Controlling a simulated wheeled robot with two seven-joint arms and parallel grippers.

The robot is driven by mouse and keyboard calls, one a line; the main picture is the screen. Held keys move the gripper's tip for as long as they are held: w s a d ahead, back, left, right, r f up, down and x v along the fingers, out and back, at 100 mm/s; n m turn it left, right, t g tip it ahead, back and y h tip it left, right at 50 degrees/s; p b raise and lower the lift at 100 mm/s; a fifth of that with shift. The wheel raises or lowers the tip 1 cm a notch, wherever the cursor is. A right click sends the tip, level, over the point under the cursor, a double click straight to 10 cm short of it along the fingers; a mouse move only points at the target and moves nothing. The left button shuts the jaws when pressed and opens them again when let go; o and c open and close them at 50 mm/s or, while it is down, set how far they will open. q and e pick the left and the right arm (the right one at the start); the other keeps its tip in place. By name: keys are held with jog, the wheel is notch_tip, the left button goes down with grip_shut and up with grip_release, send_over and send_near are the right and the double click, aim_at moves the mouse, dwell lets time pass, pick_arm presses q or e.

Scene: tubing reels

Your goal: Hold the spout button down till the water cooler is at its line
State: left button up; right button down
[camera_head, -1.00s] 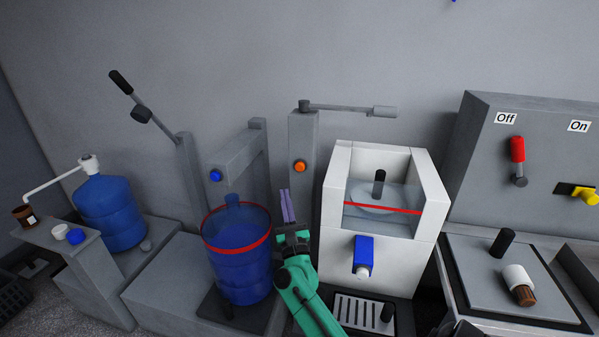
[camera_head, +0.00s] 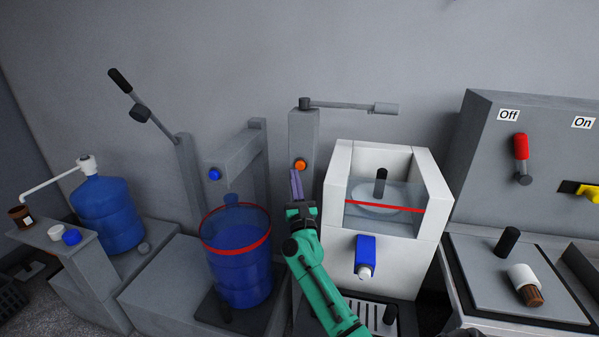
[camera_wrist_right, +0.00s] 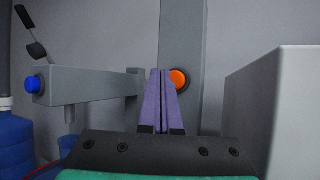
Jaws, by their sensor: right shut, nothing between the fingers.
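The white water cooler (camera_head: 337,215) stands at the centre right in the head view, with a clear front window, a red line and a blue tap (camera_head: 365,252). A grey post beside it carries an orange button (camera_head: 300,164) below a swing spout (camera_head: 345,107) that reaches over the cooler. My right gripper (camera_head: 296,183) has purple fingers, shut and empty, in front of the post just below the orange button. In the right wrist view the orange button (camera_wrist_right: 179,79) is partly hidden behind the fingertips (camera_wrist_right: 160,72). I cannot tell whether they touch it. My left gripper is not in view.
A blue tub (camera_head: 240,265) with a red line stands left of my right arm, under a grey frame with a blue button (camera_head: 214,174). A blue bottle (camera_head: 108,210) is further left. An Off/On panel (camera_head: 550,150) is at right.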

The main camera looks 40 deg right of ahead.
aim_at(297, 163)
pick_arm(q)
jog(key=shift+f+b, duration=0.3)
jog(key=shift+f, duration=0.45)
pick_arm(e)
jog(key=shift+w+d, duration=0.55)
jog(key=shift+d, duration=0.25)
dwell(0.6)
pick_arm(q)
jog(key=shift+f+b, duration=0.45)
pick_arm(e)
jog(key=shift+w+d, duration=0.25)
jog(key=shift+d, duration=0.1)
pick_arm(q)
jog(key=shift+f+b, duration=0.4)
pick_arm(e)
jog(key=shift+w+d, duration=0.2)
jog(key=shift+d, duration=0.1)
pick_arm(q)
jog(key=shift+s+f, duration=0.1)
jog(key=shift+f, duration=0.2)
pick_arm(e)
jog(key=shift+d+r, duration=0.2)
jog(key=shift+r, duration=0.1)
dwell(0.3)
pick_arm(q)
jog(key=shift+b, duration=0.3)
pick_arm(e)
jog(key=shift+f, duration=0.15)
dwell(3.0)
